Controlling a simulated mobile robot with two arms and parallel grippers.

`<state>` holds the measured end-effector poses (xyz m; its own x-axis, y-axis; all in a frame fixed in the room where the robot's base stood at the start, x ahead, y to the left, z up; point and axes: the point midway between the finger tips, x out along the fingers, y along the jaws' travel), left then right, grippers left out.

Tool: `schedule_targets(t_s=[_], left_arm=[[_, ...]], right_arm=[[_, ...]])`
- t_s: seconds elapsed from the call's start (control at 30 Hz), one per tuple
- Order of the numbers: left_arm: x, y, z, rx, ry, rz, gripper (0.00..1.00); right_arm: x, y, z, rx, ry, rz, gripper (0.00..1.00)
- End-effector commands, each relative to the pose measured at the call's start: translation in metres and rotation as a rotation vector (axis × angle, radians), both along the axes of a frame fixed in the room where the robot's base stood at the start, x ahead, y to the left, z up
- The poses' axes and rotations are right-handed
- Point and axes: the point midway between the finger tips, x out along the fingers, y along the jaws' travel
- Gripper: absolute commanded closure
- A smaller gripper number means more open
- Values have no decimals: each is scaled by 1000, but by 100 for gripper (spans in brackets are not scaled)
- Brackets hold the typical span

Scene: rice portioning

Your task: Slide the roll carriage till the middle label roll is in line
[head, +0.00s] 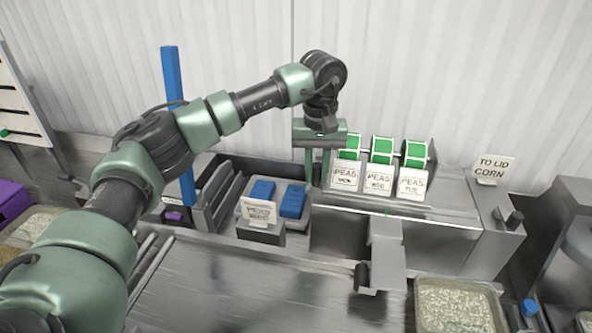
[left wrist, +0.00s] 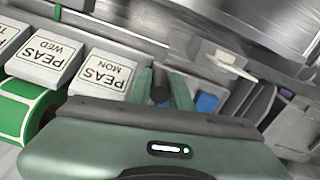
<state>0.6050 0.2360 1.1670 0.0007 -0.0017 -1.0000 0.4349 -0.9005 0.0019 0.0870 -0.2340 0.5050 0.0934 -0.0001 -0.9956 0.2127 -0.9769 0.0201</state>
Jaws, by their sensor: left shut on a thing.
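Three green label rolls stand in a row on the roll carriage. Their cards read PEAS MON on the left, PEAS WED in the middle and PEAS TUE on the right. The middle label roll (head: 380,151) is above its PEAS WED card (head: 379,180), which also shows in the left wrist view (left wrist: 46,60). A small green mark (head: 387,211) on the machine's front lies below and slightly right of that card. My left gripper (head: 317,176) is shut on a dark peg (left wrist: 160,96) at the carriage's left end. My right gripper is not in view.
A grey metal arm with a dark knob (head: 362,276) juts toward me over the conveyor (head: 250,285). A tray with two blue blocks (head: 292,201) stands left of the rolls. A TO LID CORN sign (head: 493,168) and a filled rice tray (head: 457,281) are to the right.

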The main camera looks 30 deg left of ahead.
Motion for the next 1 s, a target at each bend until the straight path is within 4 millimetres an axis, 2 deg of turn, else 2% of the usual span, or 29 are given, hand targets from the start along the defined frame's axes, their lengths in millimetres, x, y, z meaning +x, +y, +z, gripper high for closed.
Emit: schedule_targets(t_s=[0.03, 0.13, 0.43, 0.47, 0.5, 0.83, 1.0], left_arm=[[4, -11, 1, -5, -6, -5, 100], [6, -20, 1, -5, -6, -2, 100], [6, -20, 1, -2, -5, 2, 100], [6, -20, 1, -2, -5, 2, 77], [6, -20, 1, -2, -5, 2, 71], [6, -21, 2, -2, -3, 1, 71], [7, -21, 20, -2, -7, 1, 71]], right_arm=[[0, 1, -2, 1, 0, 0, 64], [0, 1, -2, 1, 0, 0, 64], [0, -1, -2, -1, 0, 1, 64], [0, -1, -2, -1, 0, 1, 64], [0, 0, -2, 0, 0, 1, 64], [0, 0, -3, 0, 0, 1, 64], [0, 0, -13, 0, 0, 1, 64]])
